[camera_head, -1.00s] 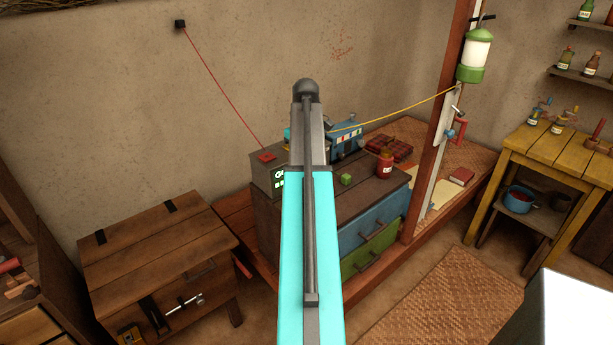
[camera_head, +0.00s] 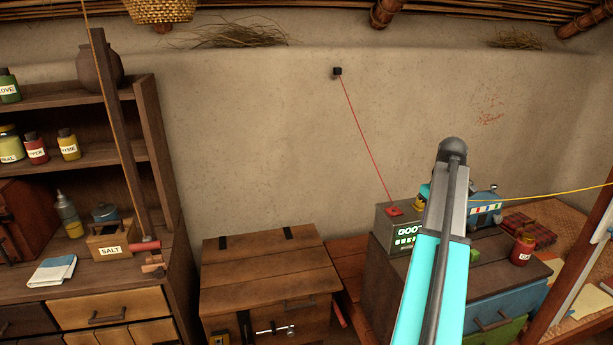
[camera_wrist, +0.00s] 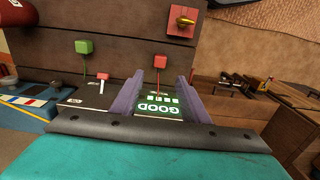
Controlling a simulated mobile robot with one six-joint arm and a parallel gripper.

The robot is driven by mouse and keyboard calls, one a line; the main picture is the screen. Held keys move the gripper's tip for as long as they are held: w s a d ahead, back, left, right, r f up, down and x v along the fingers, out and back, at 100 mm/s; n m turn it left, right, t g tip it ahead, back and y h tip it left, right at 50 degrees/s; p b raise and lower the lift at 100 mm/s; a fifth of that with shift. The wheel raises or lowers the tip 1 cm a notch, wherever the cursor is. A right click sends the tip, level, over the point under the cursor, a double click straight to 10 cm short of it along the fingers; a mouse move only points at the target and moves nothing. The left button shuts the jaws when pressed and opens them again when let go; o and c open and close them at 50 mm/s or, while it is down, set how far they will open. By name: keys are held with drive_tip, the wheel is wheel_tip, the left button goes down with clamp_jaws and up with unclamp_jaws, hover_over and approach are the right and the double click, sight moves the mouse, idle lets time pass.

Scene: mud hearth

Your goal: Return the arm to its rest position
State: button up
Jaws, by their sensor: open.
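My arm stretches up through the right part of the head view, its cyan link ending in a dark rounded joint in front of the wall and the dresser. My gripper (camera_wrist: 160,88) shows in the wrist view as two purple-grey fingers standing apart with nothing held between them. Behind the fingers is the box with the green GOOD display (camera_wrist: 160,106), which also shows in the head view (camera_head: 404,230), left of my arm. The fingers do not show in the head view.
A dark dresser with drawers (camera_head: 500,286) stands behind my arm, bearing a blue device (camera_head: 486,213) and a red jar (camera_head: 523,248). A wooden chest (camera_head: 264,270) stands left of it. A shelf unit (camera_head: 130,285) fills the far left. A red line runs up the wall.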

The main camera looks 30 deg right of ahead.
drive_tip(key=w+a+f+n, duration=0.1)
drive_tip(key=w+a+f, duration=0.75)
drive_tip(key=a, duration=0.45)
drive_tip(key=w+a+f+n, duration=0.1)
drive_tip(key=w+a+f, duration=0.7)
drive_tip(key=a+f, duration=0.3)
drive_tip(key=s+a+f+n, duration=0.1)
drive_tip(key=a+f, duration=0.4)
drive_tip(key=a, duration=0.6)
drive_tip(key=s+a+f, duration=0.1)
drive_tip(key=a+f, duration=0.5)
drive_tip(key=a, duration=0.6)
drive_tip(key=s+a+f+n, duration=0.1)
drive_tip(key=a+f, duration=0.4)
drive_tip(key=a, duration=0.6)
drive_tip(key=s+f+g, duration=0.3)
drive_tip(key=s+f, duration=0.6)
drive_tip(key=s, duration=0.3)
drive_tip(key=s+f+g, duration=0.2)
drive_tip(key=s+f, duration=0.7)
drive_tip(key=s, duration=0.4)
drive_tip(key=shift+s+a+f+g+b, duration=0.15)
drive_tip(key=shift+s+f+g+b, duration=0.1)
drive_tip(key=shift+f+g+b, duration=0.15)
